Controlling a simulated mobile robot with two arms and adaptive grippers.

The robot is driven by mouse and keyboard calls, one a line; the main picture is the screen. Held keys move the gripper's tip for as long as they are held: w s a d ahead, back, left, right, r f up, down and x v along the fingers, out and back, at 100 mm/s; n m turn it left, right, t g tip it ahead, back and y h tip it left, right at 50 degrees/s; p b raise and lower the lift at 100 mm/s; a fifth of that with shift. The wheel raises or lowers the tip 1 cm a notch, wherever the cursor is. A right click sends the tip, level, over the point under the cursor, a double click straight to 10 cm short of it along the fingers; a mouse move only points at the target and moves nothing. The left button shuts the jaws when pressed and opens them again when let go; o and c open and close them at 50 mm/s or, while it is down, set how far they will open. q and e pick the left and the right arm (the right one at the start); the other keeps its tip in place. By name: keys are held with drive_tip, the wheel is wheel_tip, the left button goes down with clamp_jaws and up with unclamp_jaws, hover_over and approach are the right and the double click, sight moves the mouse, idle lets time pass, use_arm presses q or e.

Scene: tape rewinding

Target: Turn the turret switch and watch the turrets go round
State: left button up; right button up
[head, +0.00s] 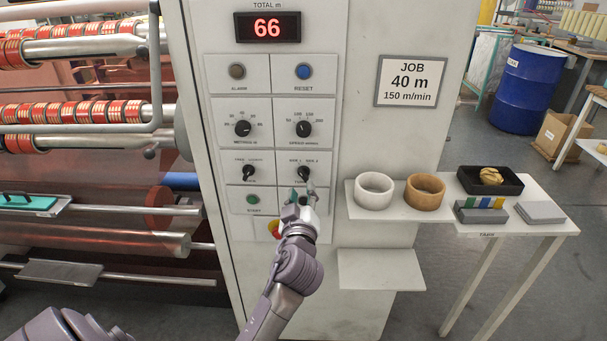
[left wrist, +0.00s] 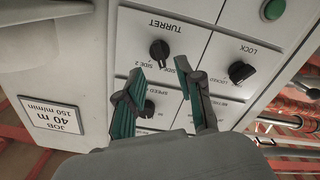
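The turret switch (head: 304,173) is a black knob on the white control panel (head: 268,85), with side 1 and side 2 marks. It also shows in the left wrist view (left wrist: 160,50) under the TURRET label. My left gripper (head: 301,194) is just below the switch in the head view. In the left wrist view its two green-padded fingers (left wrist: 160,70) are spread, pointing toward the knob with a gap between them; contact cannot be told. Rollers with red and white tape rolls (head: 75,112) are at the left. My right gripper is not in view.
The lock knob (left wrist: 242,70) is beside the turret switch, with the green start button (head: 253,199) close by. A red emergency knob (head: 274,228) is partly hidden by my gripper. A shelf (head: 400,231) with two rings is at the right. The counter display (head: 267,27) reads 66.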

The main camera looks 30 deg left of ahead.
sight(303, 177)
use_arm(q)
drive_tip(key=p+x, duration=0.1)
drive_tip(key=x, duration=0.5)
drive_tip(key=shift+w, duration=0.15)
clamp_jaws()
